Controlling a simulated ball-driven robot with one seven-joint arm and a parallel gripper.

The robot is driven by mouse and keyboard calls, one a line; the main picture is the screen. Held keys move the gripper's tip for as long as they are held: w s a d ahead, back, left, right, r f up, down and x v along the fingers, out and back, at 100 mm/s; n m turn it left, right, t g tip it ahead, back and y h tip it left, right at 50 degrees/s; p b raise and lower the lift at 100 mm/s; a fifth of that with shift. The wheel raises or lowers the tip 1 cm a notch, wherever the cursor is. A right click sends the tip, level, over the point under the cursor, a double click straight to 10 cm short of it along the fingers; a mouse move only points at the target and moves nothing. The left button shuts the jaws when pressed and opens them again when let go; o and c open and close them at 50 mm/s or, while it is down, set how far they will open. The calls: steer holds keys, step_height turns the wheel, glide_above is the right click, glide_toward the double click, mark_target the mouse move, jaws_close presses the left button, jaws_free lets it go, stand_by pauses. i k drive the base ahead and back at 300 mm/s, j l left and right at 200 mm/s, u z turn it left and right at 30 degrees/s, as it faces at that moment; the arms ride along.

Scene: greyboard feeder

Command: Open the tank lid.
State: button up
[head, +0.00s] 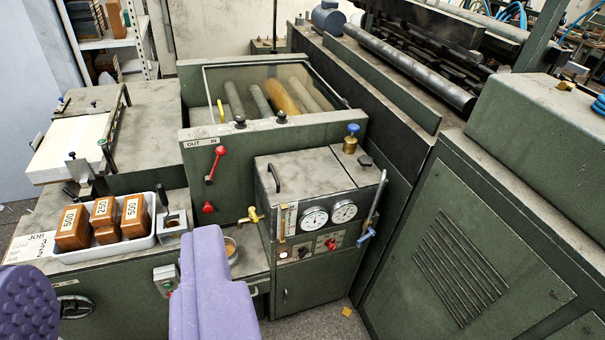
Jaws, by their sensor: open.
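The tank (284,275) is a green cabinet with two round gauges on its front, right of centre. Its lid (320,172) is a flat worn grey top panel and lies shut. A dark bar handle (274,178) stands at the lid's left edge. My gripper (115,265) shows as two purple fingers at the bottom left, wide apart and empty. The right finger is in front of the bench, left of and nearer than the tank. Neither finger appears to touch the lid or handle.
A white tray (100,250) with orange-brown weights stands on the bench at left. A red lever (215,163) is on the panel behind. A brass tap (250,214) sticks out left of the tank. A blue-ended lever (374,205) stands at its right. A large green cabinet (480,250) fills the right.

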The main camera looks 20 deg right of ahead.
mark_target(296, 176)
steer(key=i+l, duration=0.25)
steer(key=i, duration=0.2)
steer(key=i+l, duration=0.3)
steer(key=i, duration=0.15)
steer(key=i+l, duration=0.25)
steer(key=i, duration=0.15)
steer(key=i+l, duration=0.25)
steer(key=i, duration=0.2)
